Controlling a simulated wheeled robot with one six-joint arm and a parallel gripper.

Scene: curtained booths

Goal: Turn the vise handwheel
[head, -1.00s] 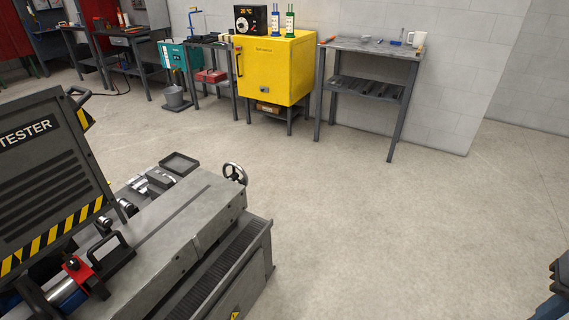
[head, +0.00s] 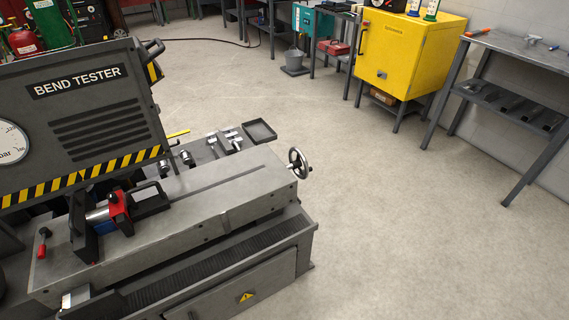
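The handwheel (head: 299,162) is a small metal wheel with spokes and a handle. It sits at the right end of the long grey machine bed (head: 215,190), part of the machine marked BEND TESTER (head: 80,115). On the bed, a red and blue part (head: 119,207) with a metal rod stands beside a dark block with a handle (head: 150,202). My gripper is not in view.
A small dark tray (head: 260,131) and metal parts lie behind the bed. The floor (head: 400,240) right of the handwheel is clear.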

